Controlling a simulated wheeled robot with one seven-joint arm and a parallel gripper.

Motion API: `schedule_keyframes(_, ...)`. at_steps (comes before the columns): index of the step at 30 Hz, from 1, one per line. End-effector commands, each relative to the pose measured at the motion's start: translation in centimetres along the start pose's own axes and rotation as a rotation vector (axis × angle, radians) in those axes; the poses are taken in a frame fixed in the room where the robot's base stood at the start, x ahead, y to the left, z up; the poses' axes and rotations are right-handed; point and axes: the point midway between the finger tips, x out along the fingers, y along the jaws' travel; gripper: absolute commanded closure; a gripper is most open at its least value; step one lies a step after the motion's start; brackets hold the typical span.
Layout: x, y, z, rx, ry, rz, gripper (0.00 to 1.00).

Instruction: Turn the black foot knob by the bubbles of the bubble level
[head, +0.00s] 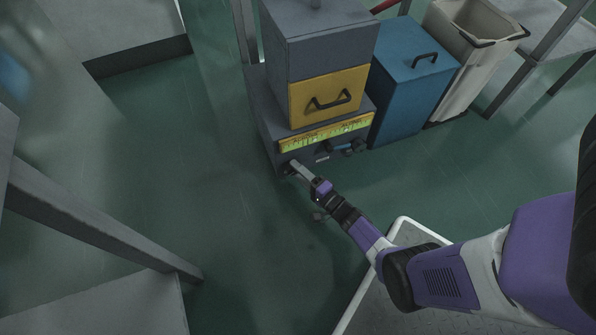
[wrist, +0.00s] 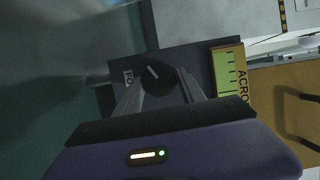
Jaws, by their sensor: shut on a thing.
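The black foot knob (wrist: 157,77) has a pale pointer line and sits on a dark grey panel, beside a white label that starts "FO". My gripper (wrist: 160,85) has one finger on each side of the knob and is shut on it. In the head view my gripper (head: 294,164) reaches the lower left front of the grey machine, and the knob is mostly hidden there. The bubble level (head: 325,133) is a yellow strip with green vials above the knob. One green vial (wrist: 230,72), marked "ACRO", also shows in the wrist view. I cannot make out the bubbles.
A yellow drawer (head: 327,96) with a black handle is above the level. A blue and black fitting (head: 347,147) sticks out to the right of my gripper. A blue box (head: 405,85) and a pale bin (head: 468,55) stand to the right.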

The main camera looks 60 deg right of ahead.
Motion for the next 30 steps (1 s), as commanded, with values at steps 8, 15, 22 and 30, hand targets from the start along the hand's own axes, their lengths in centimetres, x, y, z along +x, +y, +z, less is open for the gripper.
schedule_keyframes(8,0.01,0.10,-0.08,0.066,0.003,-0.026,0.94)
schedule_keyframes(15,-0.02,0.13,-0.06,0.075,0.001,-0.029,0.94)
schedule_keyframes(22,-0.02,0.13,-0.08,0.073,0.002,-0.029,0.51)
schedule_keyframes(30,-0.01,0.10,-0.06,0.072,0.001,-0.029,0.31)
